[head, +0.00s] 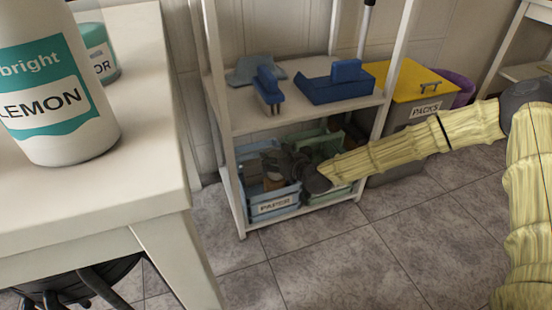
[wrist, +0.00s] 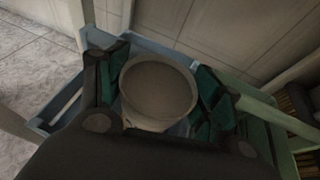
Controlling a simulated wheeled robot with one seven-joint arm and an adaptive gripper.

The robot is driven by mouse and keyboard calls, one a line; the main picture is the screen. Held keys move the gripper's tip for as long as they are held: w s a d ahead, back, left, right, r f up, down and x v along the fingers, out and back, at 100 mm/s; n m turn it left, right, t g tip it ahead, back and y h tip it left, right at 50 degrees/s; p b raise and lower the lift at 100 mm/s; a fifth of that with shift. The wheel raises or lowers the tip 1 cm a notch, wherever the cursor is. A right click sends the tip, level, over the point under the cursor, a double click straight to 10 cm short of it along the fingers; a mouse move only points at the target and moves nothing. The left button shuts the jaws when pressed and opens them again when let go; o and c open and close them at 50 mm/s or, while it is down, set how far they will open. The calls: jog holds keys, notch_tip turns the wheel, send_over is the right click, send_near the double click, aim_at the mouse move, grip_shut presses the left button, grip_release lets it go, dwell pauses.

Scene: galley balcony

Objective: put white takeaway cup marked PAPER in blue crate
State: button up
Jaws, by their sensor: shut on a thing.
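The blue crate (head: 258,196) stands on the lower shelf of the white rack, with a label reading PAPER on its front. My gripper (head: 272,176) reaches in under the upper shelf and is at this crate. In the wrist view, the fingers of my gripper (wrist: 160,95) are shut on the takeaway cup (wrist: 141,119), one finger on each side. The cup's round open top faces the camera; its marking is hidden. The blue crate's rim (wrist: 68,103) shows around and beyond the cup. I cannot tell whether the cup touches the crate's floor.
A green crate (head: 344,192) stands right beside the blue one. The upper shelf (head: 240,113) with blue tools is close above my gripper. A grey bin with yellow lid (head: 400,80) stands to the right. A white table (head: 100,195) with a LEMON bottle (head: 50,85) is at left.

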jog(key=shift+f+b, duration=0.45)
jog(key=shift+f, duration=0.2)
jog(key=o, duration=0.8)
jog(key=shift+o, duration=0.2)
jog(key=shift+r, duration=0.15)
